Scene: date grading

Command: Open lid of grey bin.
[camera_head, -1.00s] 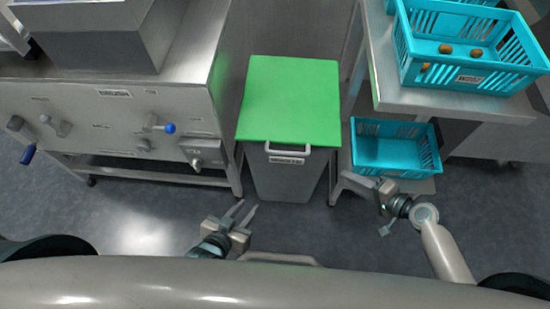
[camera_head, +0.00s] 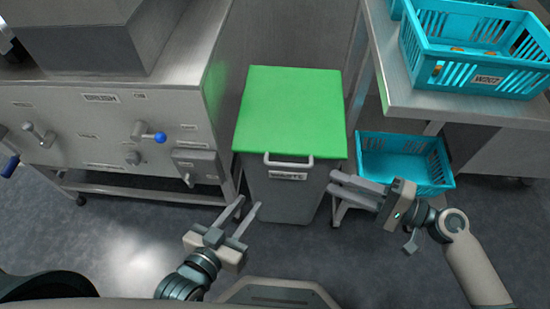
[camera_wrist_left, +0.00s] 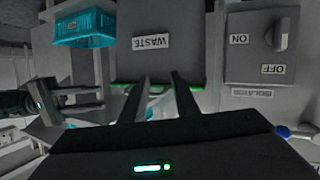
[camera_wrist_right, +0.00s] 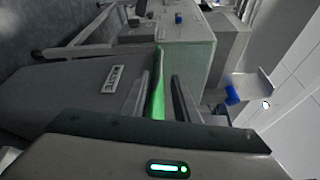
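The grey bin (camera_head: 285,197) stands on the floor between two steel benches, with its green lid (camera_head: 291,108) lying flat and closed on top. A pale handle (camera_head: 288,160) sits at the lid's front edge, above a WASTE label. My left gripper (camera_head: 249,207) is open and empty, in front of the bin's lower left. My right gripper (camera_head: 332,182) is beside the bin's front right, apart from the handle; its fingers look parted in the right wrist view (camera_wrist_right: 158,98). The bin's label also shows in the left wrist view (camera_wrist_left: 151,42).
A steel bench (camera_head: 90,130) with valves and a blue knob stands to the left. A steel table (camera_head: 420,100) at right carries a turquoise crate (camera_head: 480,82); another turquoise crate (camera_head: 405,160) sits on a lower shelf beside the bin. Floor in front is clear.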

